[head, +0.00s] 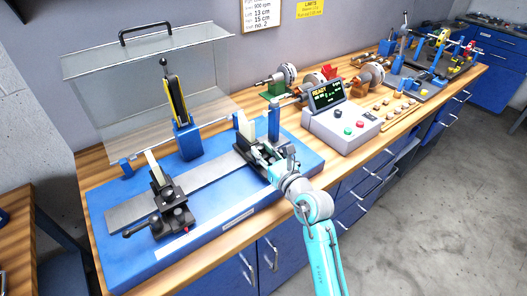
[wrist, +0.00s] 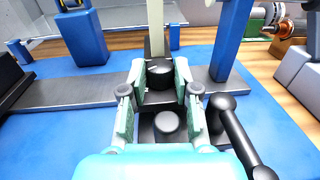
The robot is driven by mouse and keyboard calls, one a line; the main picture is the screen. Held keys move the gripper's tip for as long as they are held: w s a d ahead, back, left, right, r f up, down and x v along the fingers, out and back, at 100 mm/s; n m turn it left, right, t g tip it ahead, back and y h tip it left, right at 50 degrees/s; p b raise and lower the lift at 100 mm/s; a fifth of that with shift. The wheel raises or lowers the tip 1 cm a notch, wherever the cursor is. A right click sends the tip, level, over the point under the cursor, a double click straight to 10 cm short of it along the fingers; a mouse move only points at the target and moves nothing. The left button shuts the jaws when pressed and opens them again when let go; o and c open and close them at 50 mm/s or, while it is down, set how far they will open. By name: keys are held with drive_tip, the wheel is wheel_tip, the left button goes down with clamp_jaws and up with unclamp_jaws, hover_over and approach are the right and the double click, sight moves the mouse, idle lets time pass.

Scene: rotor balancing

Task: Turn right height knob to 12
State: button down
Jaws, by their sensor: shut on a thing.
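The right support stands on the blue balancing machine base (head: 215,225), on its grey rail (head: 205,182). My gripper (head: 272,158) reaches over its front from the right. In the wrist view, my gripper (wrist: 160,76) has its two green-padded fingers on either side of a black round knob (wrist: 160,70), shut on it. This looks like the right height knob. A pale upright (wrist: 157,32) rises behind it. A second black round knob (wrist: 167,124) sits lower, between the fingers and apart from them. No height reading is legible.
A black ball-ended lever (wrist: 237,130) lies close right of the fingers. A blue post (head: 273,122) stands behind my gripper. The left support (head: 168,202) is further left, with a clear hinged guard (head: 150,90) behind. A control box (head: 343,127) shows READY.

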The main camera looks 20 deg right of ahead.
drive_tip(key=c, duration=1.1)
unclamp_jaws()
drive_tip(key=shift+c, duration=0.2)
drive_tip(key=v, duration=1.2)
